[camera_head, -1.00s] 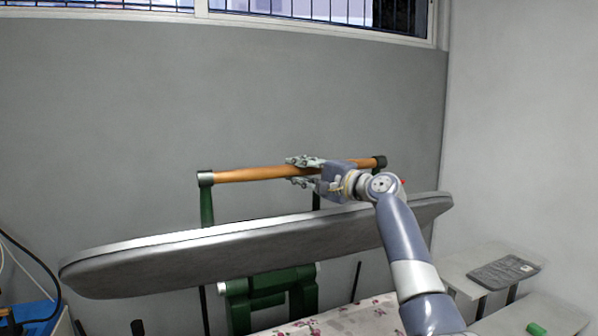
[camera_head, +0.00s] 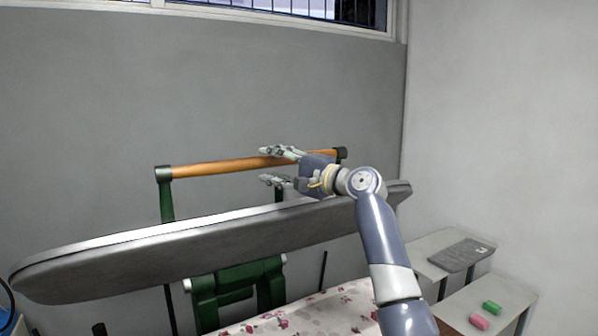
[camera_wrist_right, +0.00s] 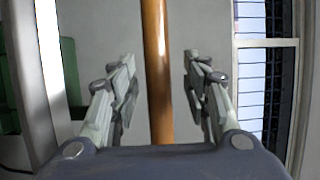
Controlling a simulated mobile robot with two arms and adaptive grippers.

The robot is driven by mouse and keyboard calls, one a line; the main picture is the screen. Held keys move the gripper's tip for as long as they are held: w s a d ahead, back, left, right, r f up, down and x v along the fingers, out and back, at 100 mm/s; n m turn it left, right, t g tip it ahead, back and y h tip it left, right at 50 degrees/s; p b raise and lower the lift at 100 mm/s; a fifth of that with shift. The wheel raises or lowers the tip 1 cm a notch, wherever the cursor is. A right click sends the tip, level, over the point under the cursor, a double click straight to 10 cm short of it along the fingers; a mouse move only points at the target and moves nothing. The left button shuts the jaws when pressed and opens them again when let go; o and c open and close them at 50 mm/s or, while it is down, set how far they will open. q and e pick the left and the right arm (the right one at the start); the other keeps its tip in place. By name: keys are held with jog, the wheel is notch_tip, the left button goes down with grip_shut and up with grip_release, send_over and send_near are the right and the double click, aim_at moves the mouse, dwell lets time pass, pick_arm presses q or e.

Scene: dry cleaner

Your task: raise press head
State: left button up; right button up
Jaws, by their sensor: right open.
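The press head (camera_head: 200,245) is a long grey padded slab, raised and tilted, its right end higher in the head view. Its wooden handle bar (camera_head: 220,167) runs above it between green brackets with dark end caps. My right gripper (camera_head: 270,166) is at the right part of the bar, fingers pointing left and spread apart, one above and one below it. In the right wrist view the wooden bar (camera_wrist_right: 157,70) runs between the two open fingers (camera_wrist_right: 157,88), with a gap on each side. My left gripper is not in view.
A floral cloth surface (camera_head: 300,312) lies below the head. At right, light side tables (camera_head: 425,248) hold a folded grey cloth (camera_head: 460,255) and green (camera_head: 491,307) and pink (camera_head: 479,322) blocks. A grey wall (camera_head: 200,90) stands behind.

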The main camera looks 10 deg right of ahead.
jog(key=v, duration=0.7)
jog(key=shift+s+d, duration=0.25)
jog(key=shift+s, duration=0.05)
